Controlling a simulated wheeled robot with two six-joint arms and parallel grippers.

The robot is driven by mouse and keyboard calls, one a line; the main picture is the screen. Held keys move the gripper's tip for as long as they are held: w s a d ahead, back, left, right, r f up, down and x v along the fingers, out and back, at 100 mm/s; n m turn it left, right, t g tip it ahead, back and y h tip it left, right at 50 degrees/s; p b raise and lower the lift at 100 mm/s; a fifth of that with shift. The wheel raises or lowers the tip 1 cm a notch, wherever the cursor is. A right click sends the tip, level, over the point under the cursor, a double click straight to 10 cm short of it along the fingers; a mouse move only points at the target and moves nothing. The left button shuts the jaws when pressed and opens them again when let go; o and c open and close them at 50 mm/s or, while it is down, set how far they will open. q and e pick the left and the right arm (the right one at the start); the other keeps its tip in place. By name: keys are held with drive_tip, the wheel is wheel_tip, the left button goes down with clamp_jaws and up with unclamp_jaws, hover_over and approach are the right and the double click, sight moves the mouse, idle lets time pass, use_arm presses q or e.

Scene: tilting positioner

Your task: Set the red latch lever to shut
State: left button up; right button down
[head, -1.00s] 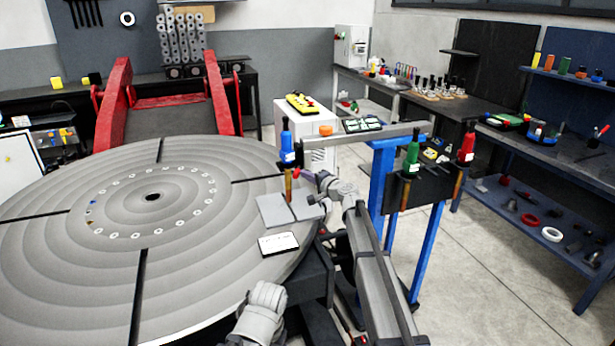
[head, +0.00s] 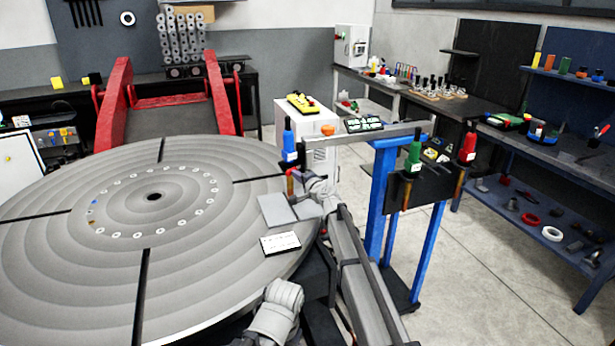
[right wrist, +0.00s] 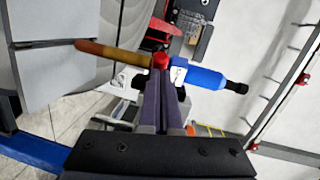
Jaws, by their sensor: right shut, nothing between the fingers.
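A small red part (head: 297,173), which looks like the latch lever's end, shows just in front of my right gripper (head: 303,178) in the head view. In the right wrist view the red part (right wrist: 161,62) is right at the tips of my right gripper (right wrist: 163,84). The fingers are closed together with nothing between them. I cannot tell whether they touch the red part. The rest of the lever is hidden, and its setting cannot be read. My left gripper is not in view.
A blue tool (head: 288,143) with a brown rod (right wrist: 112,52) hangs close to the right gripper. A blue stand (head: 378,205) with green (head: 414,153) and red (head: 467,146) tools is to the right. The large round grey table (head: 190,260) fills the left.

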sight(287, 172)
drive_tip(key=shift+w+a, duration=0.35)
drive_tip(key=shift+a, duration=0.5)
drive_tip(key=shift+w+a, duration=0.3)
drive_tip(key=shift+a, duration=0.5)
drive_tip(key=shift+w+a, duration=0.6)
drive_tip(key=shift+a, duration=0.15)
drive_tip(key=shift+a+r, duration=0.1)
drive_tip(key=shift+a, duration=0.05)
